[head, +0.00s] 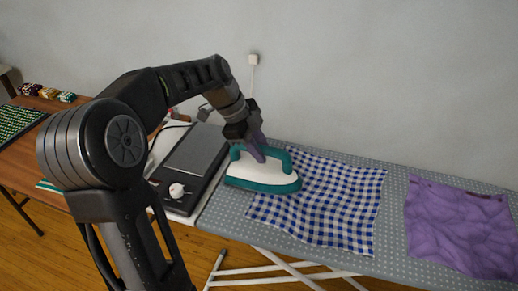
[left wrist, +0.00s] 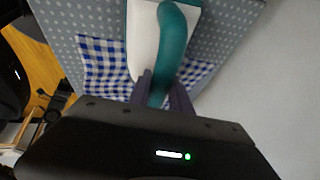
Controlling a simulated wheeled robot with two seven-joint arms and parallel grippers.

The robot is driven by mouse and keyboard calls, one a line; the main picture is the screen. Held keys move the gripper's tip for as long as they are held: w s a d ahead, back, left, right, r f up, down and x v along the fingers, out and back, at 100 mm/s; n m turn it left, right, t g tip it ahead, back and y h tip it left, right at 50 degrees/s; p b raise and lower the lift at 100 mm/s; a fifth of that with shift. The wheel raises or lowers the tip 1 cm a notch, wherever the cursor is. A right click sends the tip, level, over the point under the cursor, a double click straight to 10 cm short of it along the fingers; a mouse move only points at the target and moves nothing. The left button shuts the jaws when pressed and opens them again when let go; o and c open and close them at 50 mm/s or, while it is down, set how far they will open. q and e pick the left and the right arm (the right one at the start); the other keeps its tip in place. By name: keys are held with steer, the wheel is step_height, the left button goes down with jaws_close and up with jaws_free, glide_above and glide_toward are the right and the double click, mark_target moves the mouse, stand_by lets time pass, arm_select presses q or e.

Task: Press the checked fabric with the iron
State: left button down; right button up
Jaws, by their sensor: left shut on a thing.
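A white and teal iron (head: 262,174) rests flat at the left end of the ironing board, with its front part over the left edge of the checked fabric. My left gripper (head: 257,152) is shut on the iron's teal handle; in the left wrist view the fingers (left wrist: 160,88) stand on both sides of the handle (left wrist: 172,40). The blue and white checked fabric (head: 330,205) lies spread and rippled on the board; part of it also shows beside the iron in the left wrist view (left wrist: 108,68). My right gripper is not in view.
The grey dotted ironing board (head: 393,220) runs to the right, with a crumpled purple fabric (head: 460,228) on it. A dark flat device with a white knob (head: 177,190) stands left of the iron.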

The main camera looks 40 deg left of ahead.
mark_target(276, 150)
arm_select(q)
steer(key=shift+w+d+f+b, duration=0.1)
steer(key=shift+w+d+b, duration=0.25)
steer(key=shift+d, duration=0.75)
steer(key=shift+w+d+b, duration=0.1)
steer(key=shift+w+d, duration=0.3)
steer(key=shift+d, duration=0.7)
steer(key=shift+w+d+b, duration=0.1)
steer(key=shift+w+d, duration=0.2)
steer(key=shift+d, duration=0.55)
steer(key=shift+w+d+b, duration=0.1)
steer(key=shift+w+d, duration=0.15)
steer(key=shift+d, duration=0.6)
steer(key=shift+w+d+b, duration=0.1)
steer(key=shift+w+d, duration=0.2)
steer(key=shift+d, duration=0.55)
steer(key=d, duration=0.1)
steer(key=w+d, duration=0.1)
steer(key=d, duration=0.3)
steer(key=shift+w, duration=0.35)
steer(key=w+d+p, duration=0.1)
steer(key=w+d, duration=0.1)
steer(key=d, duration=0.5)
steer(key=w+d+p, duration=0.1)
steer(key=w+d, duration=0.2)
steer(key=d, duration=0.4)
steer(key=shift+d, duration=0.25)
